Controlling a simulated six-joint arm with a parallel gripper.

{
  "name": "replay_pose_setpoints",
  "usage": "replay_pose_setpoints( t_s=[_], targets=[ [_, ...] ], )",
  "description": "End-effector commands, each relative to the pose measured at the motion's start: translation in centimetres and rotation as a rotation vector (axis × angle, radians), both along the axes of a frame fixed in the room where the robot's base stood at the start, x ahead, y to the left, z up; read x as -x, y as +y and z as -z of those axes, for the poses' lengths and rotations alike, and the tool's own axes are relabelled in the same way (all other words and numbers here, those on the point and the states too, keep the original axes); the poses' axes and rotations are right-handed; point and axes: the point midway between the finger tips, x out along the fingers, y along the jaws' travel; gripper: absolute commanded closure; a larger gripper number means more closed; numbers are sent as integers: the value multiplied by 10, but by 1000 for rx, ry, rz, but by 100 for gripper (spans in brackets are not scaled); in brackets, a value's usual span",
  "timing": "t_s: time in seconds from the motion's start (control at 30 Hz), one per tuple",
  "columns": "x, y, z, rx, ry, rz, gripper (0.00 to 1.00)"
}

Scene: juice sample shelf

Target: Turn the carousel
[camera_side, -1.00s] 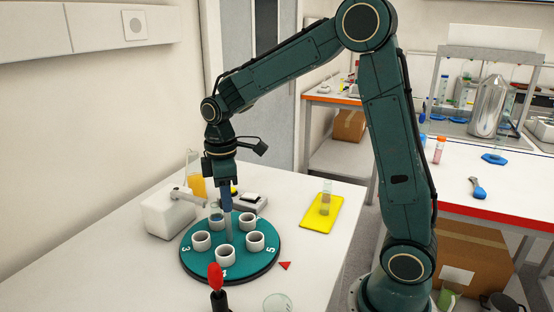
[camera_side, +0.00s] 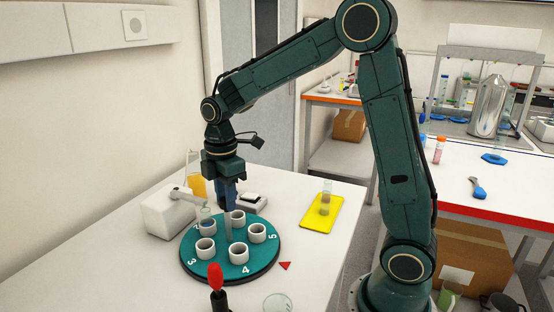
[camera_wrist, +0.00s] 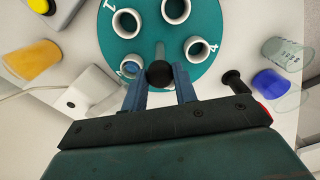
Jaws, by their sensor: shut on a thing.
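The carousel (camera_side: 258,262) is a teal disc with numbers at its rim and several white cups. A thin post (camera_side: 229,229) with a black knob (camera_wrist: 159,73) stands at its centre. A glass vial (camera_side: 206,217) stands in a cup at the back left; bluish contents show there in the wrist view. My gripper (camera_side: 227,205) points down over the centre, its blue fingers on either side of the knob and shut on it. A red triangle (camera_side: 285,266) lies on the table beside the disc, facing the rim between numbers 4 and 5.
A white device (camera_side: 168,215) and a beaker of orange liquid (camera_side: 196,180) stand behind the disc at left. A yellow mat (camera_side: 315,219) with a vial lies at right.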

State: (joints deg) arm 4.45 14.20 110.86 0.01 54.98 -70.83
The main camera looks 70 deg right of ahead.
Motion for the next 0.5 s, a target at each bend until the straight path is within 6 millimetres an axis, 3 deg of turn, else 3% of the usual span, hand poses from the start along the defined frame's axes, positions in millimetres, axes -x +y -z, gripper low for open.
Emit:
replay_pose_setpoints(
  t_s=[0.5],
  targets=[
    [-2,0,-3,-1,-9,-43,100]
  ],
)
